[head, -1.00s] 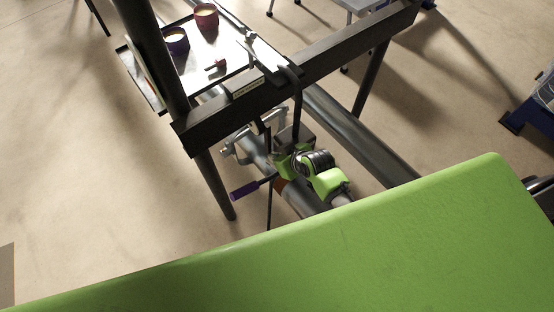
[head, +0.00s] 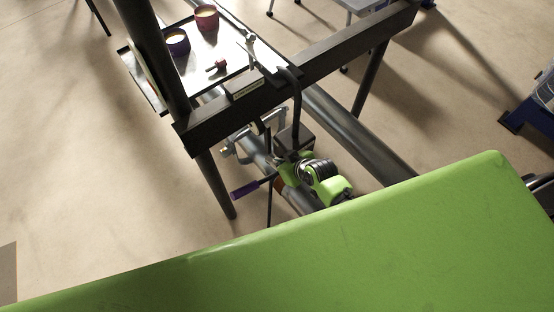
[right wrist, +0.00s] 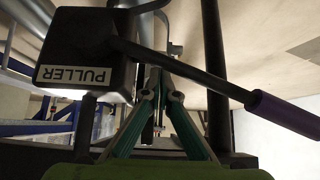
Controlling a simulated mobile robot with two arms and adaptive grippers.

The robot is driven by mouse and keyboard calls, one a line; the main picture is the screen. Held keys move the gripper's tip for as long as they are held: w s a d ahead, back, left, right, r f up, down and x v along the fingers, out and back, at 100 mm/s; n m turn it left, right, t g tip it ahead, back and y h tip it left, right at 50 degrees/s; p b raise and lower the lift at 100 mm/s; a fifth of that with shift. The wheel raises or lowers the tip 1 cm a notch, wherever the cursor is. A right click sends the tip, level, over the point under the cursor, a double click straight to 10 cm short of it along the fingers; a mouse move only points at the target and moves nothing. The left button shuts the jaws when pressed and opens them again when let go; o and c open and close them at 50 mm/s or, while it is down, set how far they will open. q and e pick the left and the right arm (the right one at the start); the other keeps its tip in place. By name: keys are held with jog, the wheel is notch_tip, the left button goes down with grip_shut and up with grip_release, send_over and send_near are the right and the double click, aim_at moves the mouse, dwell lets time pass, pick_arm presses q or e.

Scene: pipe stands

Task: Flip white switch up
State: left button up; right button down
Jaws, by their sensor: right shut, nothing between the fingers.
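I cannot make out a white switch in either view. My right gripper (head: 289,172) is below the dark beam in the head view, close to a dark box (head: 294,139). In the right wrist view its two green fingers (right wrist: 157,80) come together at the tips, with nothing between them. The box (right wrist: 84,58) stands left of the fingers there and carries a white "PULLER" label (right wrist: 74,76). A dark lever (right wrist: 185,68) with a purple grip (right wrist: 283,114) runs from the box, passing above the fingertips in the picture. My left gripper is not in view.
A dark beam (head: 335,62) crosses above the work area on posts, with grey pipes (head: 360,134) beneath. A tray (head: 140,79) holds a purple cup (head: 177,42), a red cup (head: 206,18) and a small red item (head: 217,66). Open floor lies left.

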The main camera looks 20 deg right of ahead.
jog(key=shift+w+a+r, duration=0.15)
jog(key=shift+w, duration=0.2)
jog(key=shift+w+a+r, duration=0.1)
jog(key=shift+w, duration=0.25)
jog(key=shift+p, duration=0.3)
jog(key=r+p, duration=0.1)
jog(key=w+r+p, duration=0.2)
jog(key=r+p, duration=0.1)
jog(key=shift+a, duration=0.3)
jog(key=shift+s+d+r+b, duration=0.1)
jog(key=shift+s+b, duration=0.25)
jog(key=shift+b, duration=0.05)
jog(key=v, duration=0.9)
